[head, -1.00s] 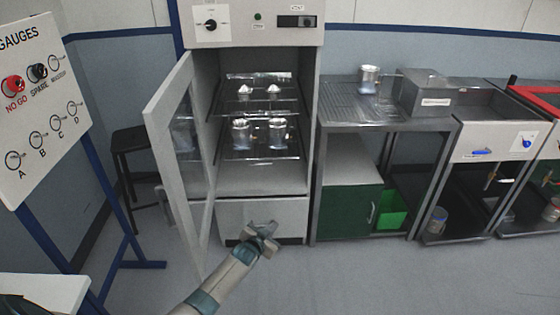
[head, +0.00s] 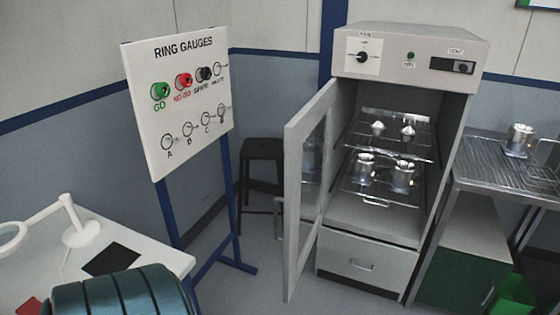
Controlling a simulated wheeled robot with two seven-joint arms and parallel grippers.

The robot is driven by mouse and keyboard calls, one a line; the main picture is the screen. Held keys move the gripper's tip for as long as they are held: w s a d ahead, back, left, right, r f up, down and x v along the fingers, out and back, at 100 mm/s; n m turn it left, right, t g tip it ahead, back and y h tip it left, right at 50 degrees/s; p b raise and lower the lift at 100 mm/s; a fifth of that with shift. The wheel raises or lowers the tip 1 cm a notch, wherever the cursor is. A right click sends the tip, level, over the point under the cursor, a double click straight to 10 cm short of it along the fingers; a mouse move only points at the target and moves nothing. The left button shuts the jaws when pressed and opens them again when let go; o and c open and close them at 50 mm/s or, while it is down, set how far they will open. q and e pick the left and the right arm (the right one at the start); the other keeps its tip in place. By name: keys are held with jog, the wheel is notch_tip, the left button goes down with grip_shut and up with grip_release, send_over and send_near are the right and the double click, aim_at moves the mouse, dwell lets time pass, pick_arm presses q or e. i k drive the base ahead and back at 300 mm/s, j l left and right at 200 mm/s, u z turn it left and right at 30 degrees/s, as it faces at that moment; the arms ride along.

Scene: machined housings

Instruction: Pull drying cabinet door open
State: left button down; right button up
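The drying cabinet (head: 478,95) stands right of centre in the head view. Its door (head: 304,190), a pale frame with a glass pane, is swung wide open on the left side. Inside, wire shelves carry metal housings: two larger ones (head: 365,170) on the lower shelf and two smaller ones (head: 408,130) on the upper shelf. A closed drawer front (head: 362,266) is under the chamber. Neither gripper shows now. A teal rounded part of my own arm is at the bottom left.
A ring gauge board (head: 178,110) on blue legs stands left of the cabinet, with a dark stool (head: 262,150) behind. A white table (head: 150,258) is at the lower left. A metal bench (head: 500,180) adjoins the cabinet's right. Floor is clear before the door.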

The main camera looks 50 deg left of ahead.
aim_at(310, 191)
jog(key=i+u, duration=0.1)
jog(key=u, duration=0.3)
jog(key=i+u, duration=0.1)
jog(key=u, duration=0.35)
jog(key=l+u, duration=0.1)
jog(key=u, duration=0.3)
jog(key=i+l+u, duration=0.1)
jog(key=u, duration=0.3)
jog(key=i+l+u, duration=0.2)
jog(key=l, duration=0.15)
jog(key=i+l+u, duration=0.15)
jog(key=l, duration=0.2)
jog(key=l+u, duration=0.2)
jog(key=l, duration=0.2)
jog(key=i+l, duration=0.1)
jog(key=l, duration=0.2)
jog(key=i+l, duration=0.1)
jog(key=l, duration=0.15)
